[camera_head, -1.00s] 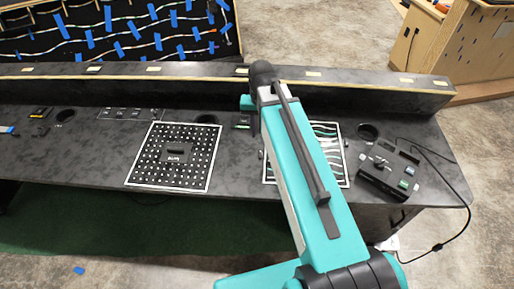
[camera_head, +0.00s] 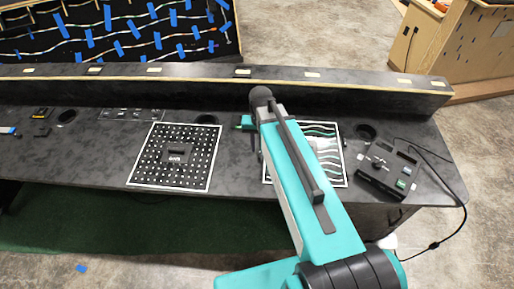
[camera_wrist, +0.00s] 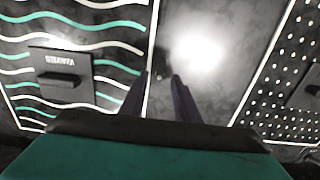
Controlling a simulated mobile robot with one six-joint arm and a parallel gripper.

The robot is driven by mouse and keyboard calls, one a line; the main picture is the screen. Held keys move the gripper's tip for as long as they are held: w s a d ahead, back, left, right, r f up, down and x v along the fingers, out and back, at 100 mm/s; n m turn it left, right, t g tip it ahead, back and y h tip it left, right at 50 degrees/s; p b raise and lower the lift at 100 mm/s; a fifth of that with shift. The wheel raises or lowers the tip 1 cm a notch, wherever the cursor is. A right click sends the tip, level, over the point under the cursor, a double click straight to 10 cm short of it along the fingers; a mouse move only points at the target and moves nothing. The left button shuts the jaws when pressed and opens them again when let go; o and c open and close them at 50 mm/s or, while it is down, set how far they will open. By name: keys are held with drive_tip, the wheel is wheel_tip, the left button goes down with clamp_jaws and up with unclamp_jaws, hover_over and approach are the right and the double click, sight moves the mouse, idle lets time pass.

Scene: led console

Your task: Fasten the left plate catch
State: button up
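A white-bordered plate with wavy teal and white lines (camera_head: 328,170) lies on the dark console, partly behind my arm. It also shows at the left in the wrist view (camera_wrist: 110,62). A white-bordered dotted plate (camera_head: 150,165) lies to its left, and shows at the right in the wrist view (camera_wrist: 268,88). My gripper (camera_wrist: 160,77) points down over the strip between the plates, its two dark fingers apart with a narrow gap. A small dark shape shows between the fingertips near the wavy plate's border; I cannot tell whether it is the catch or how it is set.
A dark box with buttons (camera_head: 385,178) and a cable stands at the console's right end. A raised ledge (camera_head: 200,88) runs along the back. Round holes (camera_head: 366,131) are set in the top. Bare surface surrounds the dotted plate's left side.

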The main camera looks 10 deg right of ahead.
drive_tip(key=shift+f, duration=0.8)
